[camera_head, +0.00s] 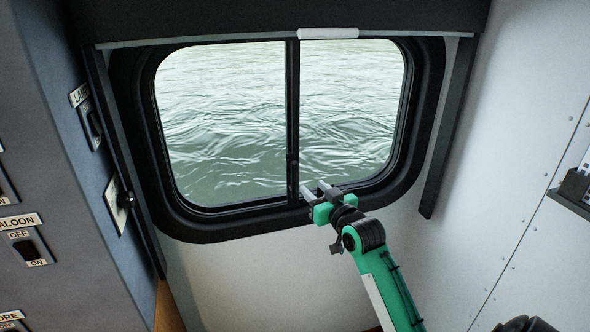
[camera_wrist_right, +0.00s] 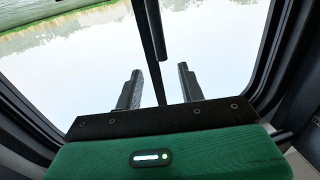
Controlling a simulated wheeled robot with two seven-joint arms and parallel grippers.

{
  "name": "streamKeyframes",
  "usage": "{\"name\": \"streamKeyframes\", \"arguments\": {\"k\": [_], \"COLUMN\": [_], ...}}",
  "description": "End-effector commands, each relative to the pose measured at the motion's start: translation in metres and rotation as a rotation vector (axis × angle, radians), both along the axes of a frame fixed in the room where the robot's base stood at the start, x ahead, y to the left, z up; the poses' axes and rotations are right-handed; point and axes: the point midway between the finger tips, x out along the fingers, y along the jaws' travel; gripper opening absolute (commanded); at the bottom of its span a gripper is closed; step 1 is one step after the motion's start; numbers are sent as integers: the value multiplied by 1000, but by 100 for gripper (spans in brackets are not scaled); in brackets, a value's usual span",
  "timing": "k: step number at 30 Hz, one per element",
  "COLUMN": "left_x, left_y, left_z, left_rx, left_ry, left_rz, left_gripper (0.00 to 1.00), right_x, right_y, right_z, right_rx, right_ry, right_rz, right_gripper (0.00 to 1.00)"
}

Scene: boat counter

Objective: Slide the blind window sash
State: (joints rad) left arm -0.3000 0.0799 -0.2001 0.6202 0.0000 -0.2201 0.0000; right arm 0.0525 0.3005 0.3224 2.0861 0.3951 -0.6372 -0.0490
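The window (camera_head: 225,125) has a thick black rounded frame and two panes, with water outside. A dark vertical sash bar (camera_head: 292,110) divides the panes, and a small dark latch or handle sits low on it. My right gripper (camera_head: 317,188) is at the bottom of the window, just right of the bar's lower end. In the right wrist view the two fingers (camera_wrist_right: 158,85) stand apart, with the sash bar (camera_wrist_right: 150,40) running down between them in the picture. Contact with the bar cannot be told. My left gripper is not in view.
A blind's white handle (camera_head: 328,33) and bottom rail cross the top of the window, with dark side rails beside it. A switch panel (camera_head: 30,160) stands on the left. A dark bracket (camera_head: 572,188) is on the white right wall (camera_head: 520,110).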

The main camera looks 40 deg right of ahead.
Motion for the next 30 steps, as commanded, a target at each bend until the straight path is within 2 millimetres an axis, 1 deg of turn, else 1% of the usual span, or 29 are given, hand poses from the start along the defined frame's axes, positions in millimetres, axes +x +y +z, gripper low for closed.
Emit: {"name": "streamKeyframes", "arguments": {"k": [1,6,12,15,21,25,30], "left_x": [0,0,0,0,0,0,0], "left_y": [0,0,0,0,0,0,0], "left_z": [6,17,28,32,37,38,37], "left_rx": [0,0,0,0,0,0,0], "left_ry": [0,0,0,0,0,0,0], "left_rz": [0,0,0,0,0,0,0], "left_gripper": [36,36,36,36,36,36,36], "right_x": [10,43,78,92,110,114,115], "right_y": [-1,-5,-9,-11,-12,-13,-13], "right_z": [4,4,3,3,1,0,-1], "right_rx": [3,3,2,1,0,0,0], "right_ry": [0,0,1,1,1,1,1], "right_rz": [0,0,-1,-1,0,0,0], "right_gripper": [39,39,39,39,39,39,39]}}
